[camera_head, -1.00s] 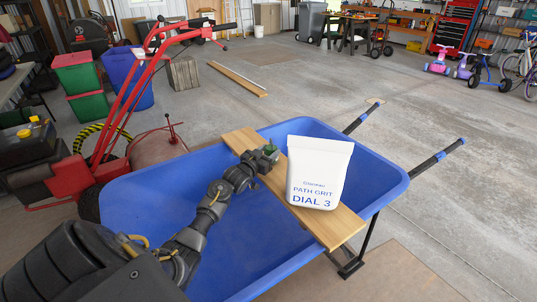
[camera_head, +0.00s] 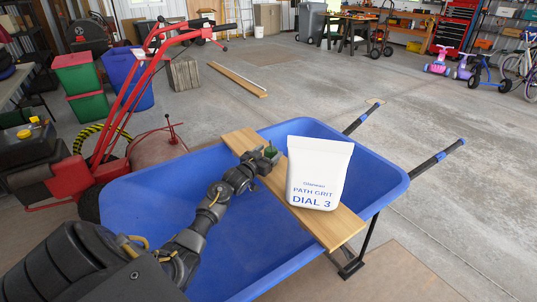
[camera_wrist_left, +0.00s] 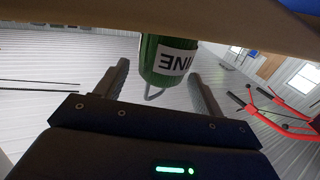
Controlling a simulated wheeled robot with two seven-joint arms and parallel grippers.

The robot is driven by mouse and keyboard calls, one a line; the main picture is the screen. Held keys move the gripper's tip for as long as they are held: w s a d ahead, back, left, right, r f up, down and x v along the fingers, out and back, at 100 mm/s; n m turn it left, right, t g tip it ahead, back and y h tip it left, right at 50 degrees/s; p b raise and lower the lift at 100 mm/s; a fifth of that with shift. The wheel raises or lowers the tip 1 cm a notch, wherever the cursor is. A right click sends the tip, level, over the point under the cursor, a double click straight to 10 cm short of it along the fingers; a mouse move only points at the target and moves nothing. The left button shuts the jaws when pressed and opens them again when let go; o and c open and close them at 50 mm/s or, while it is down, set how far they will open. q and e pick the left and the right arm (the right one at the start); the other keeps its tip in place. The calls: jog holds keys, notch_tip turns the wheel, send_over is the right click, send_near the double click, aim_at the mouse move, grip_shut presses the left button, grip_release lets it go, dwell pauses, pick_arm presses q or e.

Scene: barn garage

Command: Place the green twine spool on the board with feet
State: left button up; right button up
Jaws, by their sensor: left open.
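The green twine spool (camera_wrist_left: 168,62) with a white label shows in the left wrist view, between the tips of my open left gripper (camera_wrist_left: 163,75). A gap shows on its left; the right finger is close beside it, and I cannot tell whether it touches. In the wrist view the spool's end meets a brown surface (camera_wrist_left: 90,22). My right gripper is out of view.
A white path grit bag (camera_head: 318,172) stands on the board just right of my left gripper. The blue wheelbarrow tray (camera_head: 385,180) surrounds the arm. A red tiller (camera_head: 112,120) stands at the left.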

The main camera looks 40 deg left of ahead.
aim_at(267, 154)
pick_arm(q)
jog(key=s, duration=0.6)
jog(key=shift+d, duration=0.3)
jog(key=shift+s, duration=0.65)
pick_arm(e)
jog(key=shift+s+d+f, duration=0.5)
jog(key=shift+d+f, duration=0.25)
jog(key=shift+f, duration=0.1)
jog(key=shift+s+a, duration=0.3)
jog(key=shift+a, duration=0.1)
